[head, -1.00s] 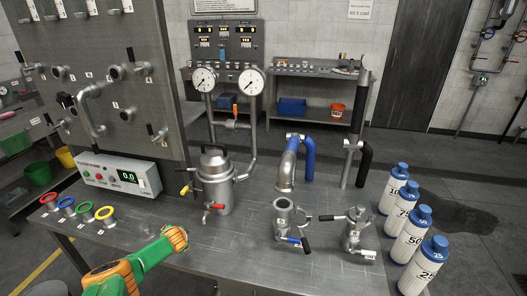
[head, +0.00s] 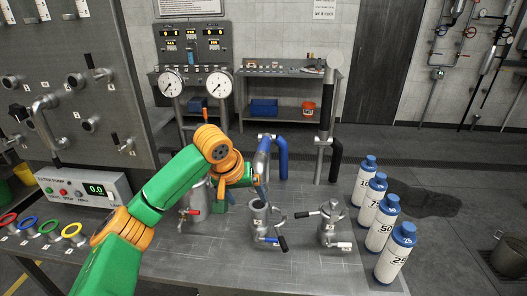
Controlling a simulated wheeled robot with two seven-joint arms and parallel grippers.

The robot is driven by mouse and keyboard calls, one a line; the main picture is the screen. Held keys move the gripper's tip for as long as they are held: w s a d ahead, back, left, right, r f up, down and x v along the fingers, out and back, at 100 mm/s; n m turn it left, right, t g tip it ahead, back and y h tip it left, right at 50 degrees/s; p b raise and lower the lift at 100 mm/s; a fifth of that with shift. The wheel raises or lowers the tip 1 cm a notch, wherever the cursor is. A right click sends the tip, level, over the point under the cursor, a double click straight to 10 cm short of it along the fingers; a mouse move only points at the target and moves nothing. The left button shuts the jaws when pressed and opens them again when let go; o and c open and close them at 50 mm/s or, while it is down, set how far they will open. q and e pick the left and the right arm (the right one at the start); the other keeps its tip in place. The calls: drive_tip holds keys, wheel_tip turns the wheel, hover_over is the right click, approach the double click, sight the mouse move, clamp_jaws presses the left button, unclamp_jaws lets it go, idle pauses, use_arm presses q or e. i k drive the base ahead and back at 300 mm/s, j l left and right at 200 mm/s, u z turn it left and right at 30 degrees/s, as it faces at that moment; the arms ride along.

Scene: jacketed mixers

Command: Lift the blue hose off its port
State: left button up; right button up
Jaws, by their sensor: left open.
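The blue hose (head: 283,161) rises beside a bent steel pipe at the back of the bench. The steel pipe (head: 264,150) arches at its top and comes down towards the open steel port (head: 258,208), which has a clamp and a blue-and-black lever. My left gripper (head: 261,190) is open, with its fingers at the lower end of this pipe, just above the port. I cannot tell whether they touch it. The forearm hides part of the steel vessel (head: 194,211). My right gripper is not in view.
A second, capped port (head: 330,226) stands to the right, with a black hose (head: 335,160) behind it. Several white bottles with blue caps (head: 390,253) line the right edge. A control box (head: 85,187) and coloured rings (head: 48,224) are at left. The front bench is clear.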

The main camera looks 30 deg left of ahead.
sight(261, 158)
drive_tip(key=i+j, duration=0.3)
drive_tip(key=i, duration=0.15)
drive_tip(key=i+j, duration=0.35)
drive_tip(key=i, duration=0.1)
